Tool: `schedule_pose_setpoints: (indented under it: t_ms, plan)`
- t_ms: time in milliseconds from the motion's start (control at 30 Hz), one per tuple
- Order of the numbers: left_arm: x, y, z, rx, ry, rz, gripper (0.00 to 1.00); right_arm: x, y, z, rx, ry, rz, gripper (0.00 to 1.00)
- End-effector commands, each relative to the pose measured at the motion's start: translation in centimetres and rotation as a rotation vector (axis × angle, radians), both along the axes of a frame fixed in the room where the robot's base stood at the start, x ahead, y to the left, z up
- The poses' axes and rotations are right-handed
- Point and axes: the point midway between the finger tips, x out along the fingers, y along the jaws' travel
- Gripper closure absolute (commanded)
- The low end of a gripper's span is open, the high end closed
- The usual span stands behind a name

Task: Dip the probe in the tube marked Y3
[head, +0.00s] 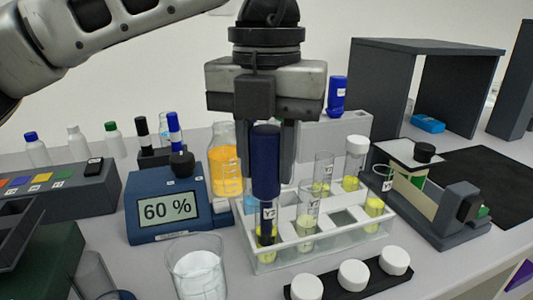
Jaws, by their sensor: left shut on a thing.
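My left gripper (266,165) comes down from the top middle and is shut on the dark blue probe (265,168), which hangs upright. The probe's lower end meets the front left tube (267,228) in the white rack (320,250). Its dark lower part appears to be inside that tube, which has yellow liquid at the bottom. The tube's label looks like Y3, though it is small. Another labelled tube (306,226) stands just to its right; its label is hard to read. More tubes with yellow liquid stand behind and to the right, one white-capped (355,162). My right gripper is not in view.
A blue meter (165,210) reading 60 % stands left of the rack. A glass beaker (196,265) is in front left. White caps (352,273) sit on a black strip in front. An orange bottle (223,165) is behind. A grey device (440,200) stands right.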

Motion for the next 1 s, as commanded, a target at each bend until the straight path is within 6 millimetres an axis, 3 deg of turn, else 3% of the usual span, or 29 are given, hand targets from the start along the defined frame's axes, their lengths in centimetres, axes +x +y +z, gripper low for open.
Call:
schedule_pose_setpoints:
  t_ms: [367, 1000]
  plan:
    - [0.0, 0.0, 0.4, 0.000, -0.001, 0.000, 0.86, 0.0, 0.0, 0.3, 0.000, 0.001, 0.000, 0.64]
    - [0.0, 0.0, 7.0, 0.000, -0.001, -0.001, 0.86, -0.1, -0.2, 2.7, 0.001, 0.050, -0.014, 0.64]
